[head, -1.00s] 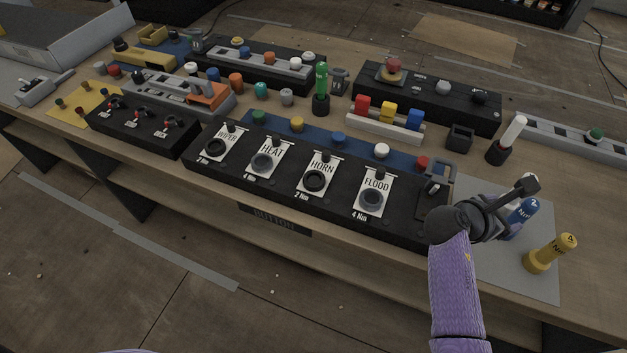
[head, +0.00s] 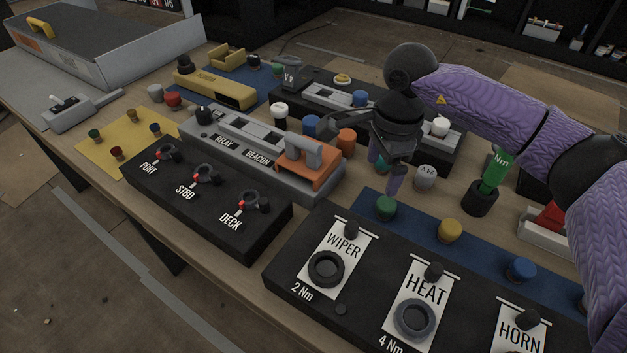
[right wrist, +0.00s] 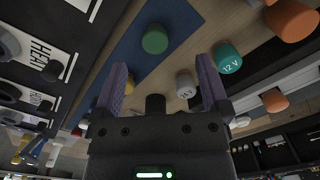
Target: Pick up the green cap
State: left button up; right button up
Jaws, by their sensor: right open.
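The green cap (head: 386,207) stands on the blue mat (head: 375,190), behind the panel marked WIPER. In the right wrist view the green cap (right wrist: 155,40) shows beyond the fingertips, roughly between their lines. My right gripper (head: 394,183) points down just above and behind the cap in the head view. In the right wrist view its jaws (right wrist: 160,75) are apart with nothing between them. The gripper hides part of a teal cap (head: 379,165), which reads 12 V in the right wrist view (right wrist: 229,58). My left gripper is not in view.
A yellow cap (head: 450,230) and a blue cap (head: 521,269) stand along the same mat. A grey cap (head: 425,177), an orange cap (head: 346,141) and a green screwdriver-like tool (head: 495,170) are close by. The black panel (head: 350,300) lies in front.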

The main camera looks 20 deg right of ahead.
aim_at(386, 203)
jog(key=shift+s+d+f+h, duration=0.3)
jog(key=shift+f, duration=0.05)
jog(key=f, duration=0.1)
jog(key=s+f+b, duration=0.1)
jog(key=f, duration=0.1)
jog(key=shift+f, duration=0.1)
jog(key=f+b, duration=0.1)
jog(key=f, duration=0.1)
jog(key=d+f+b, duration=0.1)
jog(key=f, duration=0.2)
jog(key=shift+w+d+f, duration=0.1)
jog(key=shift+w+f, duration=0.1)
jog(key=shift+f, duration=0.15)
jog(key=shift+w+f, duration=0.1)
jog(key=shift+c, duration=0.6)
jog(key=c, duration=0.5)
grip_shut()
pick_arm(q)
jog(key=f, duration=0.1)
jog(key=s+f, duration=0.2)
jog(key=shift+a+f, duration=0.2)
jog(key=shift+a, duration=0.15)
